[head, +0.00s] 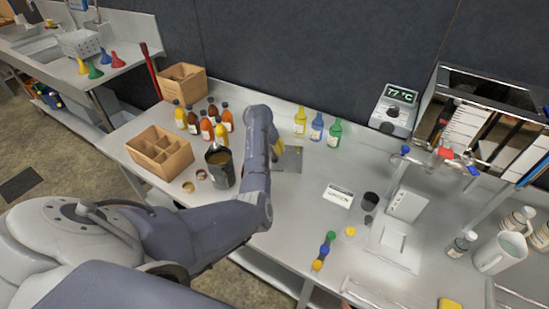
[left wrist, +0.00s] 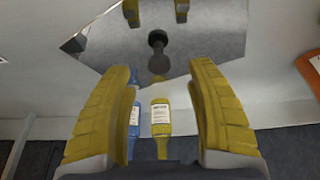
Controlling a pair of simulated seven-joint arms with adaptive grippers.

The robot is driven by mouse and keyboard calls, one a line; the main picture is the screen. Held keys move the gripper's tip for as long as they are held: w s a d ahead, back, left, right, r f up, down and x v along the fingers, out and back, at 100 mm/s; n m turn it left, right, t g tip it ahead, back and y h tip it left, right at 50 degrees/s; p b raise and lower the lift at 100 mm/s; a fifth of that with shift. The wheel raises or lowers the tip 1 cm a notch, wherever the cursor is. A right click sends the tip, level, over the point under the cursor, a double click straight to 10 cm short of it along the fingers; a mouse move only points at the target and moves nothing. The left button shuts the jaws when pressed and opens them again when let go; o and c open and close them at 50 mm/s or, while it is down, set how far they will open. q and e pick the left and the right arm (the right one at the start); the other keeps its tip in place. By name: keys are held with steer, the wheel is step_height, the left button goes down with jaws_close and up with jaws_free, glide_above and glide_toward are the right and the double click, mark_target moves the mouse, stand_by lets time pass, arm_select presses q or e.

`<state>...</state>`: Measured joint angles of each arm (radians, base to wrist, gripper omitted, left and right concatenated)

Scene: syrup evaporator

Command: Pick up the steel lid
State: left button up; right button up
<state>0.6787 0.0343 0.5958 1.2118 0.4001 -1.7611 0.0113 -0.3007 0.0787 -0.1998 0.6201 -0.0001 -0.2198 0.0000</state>
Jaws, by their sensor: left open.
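The steel lid (head: 291,158) is a flat, shiny grey plate on the bench, partly covered by my left arm and gripper in the head view. In the left wrist view the lid (left wrist: 215,40) fills the top middle and mirrors my fingers. Its dark round knob (left wrist: 157,43) stands near the centre, just beyond the fingertips and lined up between them. My left gripper (left wrist: 162,75) is open with nothing between its yellow fingers. In the head view the left gripper (head: 278,150) is over the lid's left part. My right gripper is not in view.
Yellow, blue and green bottles (head: 316,126) stand behind the lid near the wall. Left of my arm are a dark pot (head: 219,168), several syrup bottles and a cardboard divider box (head: 160,153). A white label card (head: 339,195) lies to the right, with clear bench between.

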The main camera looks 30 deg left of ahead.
mark_target(274, 151)
arm_select(q)
steer(key=shift+x, duration=2.75)
steer(key=shift+c, duration=0.3)
steer(key=shift+d, duration=0.1)
jaws_close()
steer(key=shift+w, duration=0.1)
